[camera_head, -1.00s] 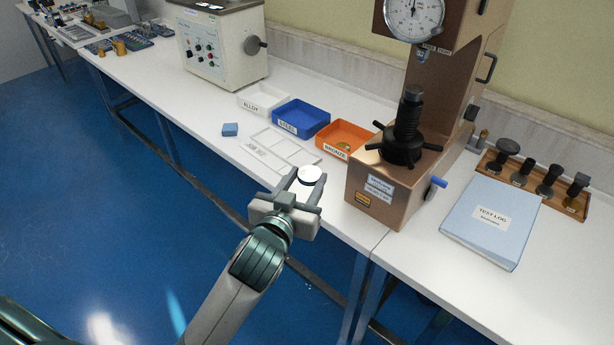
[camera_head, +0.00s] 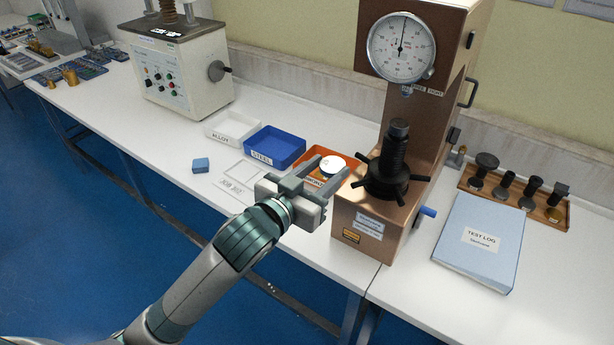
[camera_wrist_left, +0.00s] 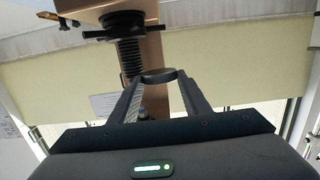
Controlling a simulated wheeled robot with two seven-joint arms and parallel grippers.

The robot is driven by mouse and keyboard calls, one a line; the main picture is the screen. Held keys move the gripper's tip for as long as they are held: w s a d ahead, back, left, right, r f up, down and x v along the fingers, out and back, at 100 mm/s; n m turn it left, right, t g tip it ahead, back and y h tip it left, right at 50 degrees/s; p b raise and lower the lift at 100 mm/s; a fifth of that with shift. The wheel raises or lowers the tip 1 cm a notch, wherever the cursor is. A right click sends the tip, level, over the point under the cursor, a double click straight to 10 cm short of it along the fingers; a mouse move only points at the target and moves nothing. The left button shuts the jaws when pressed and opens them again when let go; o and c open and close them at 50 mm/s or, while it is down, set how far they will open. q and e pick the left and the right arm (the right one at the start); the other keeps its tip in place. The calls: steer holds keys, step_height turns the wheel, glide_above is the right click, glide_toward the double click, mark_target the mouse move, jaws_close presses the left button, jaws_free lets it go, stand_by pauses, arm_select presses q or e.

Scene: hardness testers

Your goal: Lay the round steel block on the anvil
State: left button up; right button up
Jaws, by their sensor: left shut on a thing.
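The round steel block (camera_head: 333,162) is a small disc with a pale top. My left gripper (camera_head: 331,168) is shut on it and holds it level, above the table and in front of the orange bin. In the left wrist view the block (camera_wrist_left: 160,75) sits between the fingertips, its face dark. The anvil (camera_head: 399,127) is the dark top of the threaded screw on the brown hardness tester (camera_head: 372,222). It is bare, and stands to the right of the block and apart from it. The screw (camera_wrist_left: 130,60) shows upside down behind the fingers in the wrist view. My right gripper is not in view.
A black spoked handwheel (camera_head: 388,182) surrounds the screw. The dial head (camera_head: 402,46) overhangs the anvil. White (camera_head: 232,124), blue (camera_head: 274,146) and orange (camera_head: 306,156) bins stand left of the tester. A blue block (camera_head: 200,165) lies on the table. A test log binder (camera_head: 482,240) lies right.

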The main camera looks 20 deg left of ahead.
mark_target(398, 129)
arm_select(q)
steer(key=w+d+r+m+g+h+p, duration=0.2)
steer(key=w+d+r+m+h+p, duration=0.2)
steer(key=r, duration=0.4)
steer(key=shift+w+d+r+g+h+p, duration=0.3)
steer(key=shift+d+g+p, duration=0.15)
steer(key=shift+p, duration=0.25)
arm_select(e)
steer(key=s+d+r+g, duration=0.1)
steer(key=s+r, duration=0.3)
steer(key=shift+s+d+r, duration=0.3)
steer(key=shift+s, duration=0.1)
arm_select(q)
steer(key=shift+w+d+f, duration=0.1)
steer(key=shift+d+f, duration=0.05)
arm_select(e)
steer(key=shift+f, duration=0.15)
arm_select(q)
steer(key=shift+r+b+x, duration=0.15)
steer(key=shift+b+x, duration=0.2)
steer(key=shift+x, duration=2.05)
steer(key=shift+r+b+x, duration=0.1)
steer(key=shift+b+x, duration=0.2)
steer(key=shift+x, duration=2.15)
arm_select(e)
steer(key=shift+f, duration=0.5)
arm_select(q)
steer(key=shift+p, duration=0.35)
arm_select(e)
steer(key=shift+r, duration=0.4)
